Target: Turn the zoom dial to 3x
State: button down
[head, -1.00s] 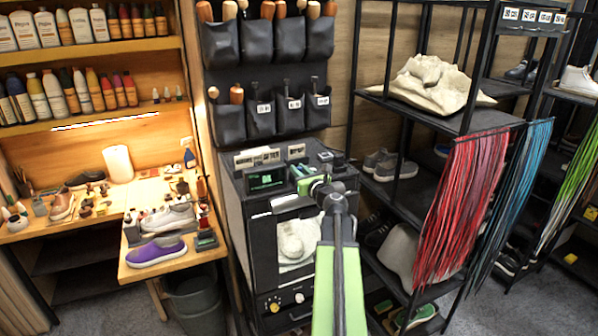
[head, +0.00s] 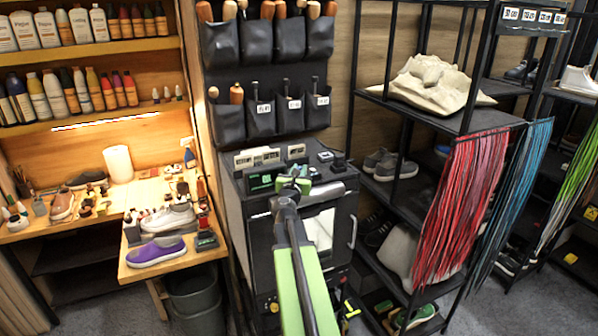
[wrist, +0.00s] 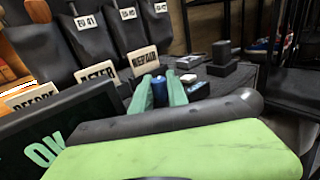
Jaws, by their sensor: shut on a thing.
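My gripper (head: 296,184) is over the top of the black cabinet, close to the small dark screen. In the wrist view its two green fingers (wrist: 160,92) are shut on a small dark blue piece (wrist: 160,91). This piece could be the zoom dial, but no 3x mark or scale can be read on it. The screen (head: 264,182) stands left of the gripper. The wrist view shows it close up at the left (wrist: 40,140), with large green letters partly cut off. My wrist hides much of the cabinet top below the fingers.
Several lettered cards (wrist: 97,72) stand behind the screen. Small black blocks (wrist: 222,53) lie on the cabinet top to the right. Black pouches (head: 262,116) hang behind. A black shelf rack (head: 410,110) with shoes and hanging laces stands at right.

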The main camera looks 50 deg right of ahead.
dwell(0.4)
jog(key=c, duration=1.3)
grip_release()
jog(key=shift+a, duration=0.1)
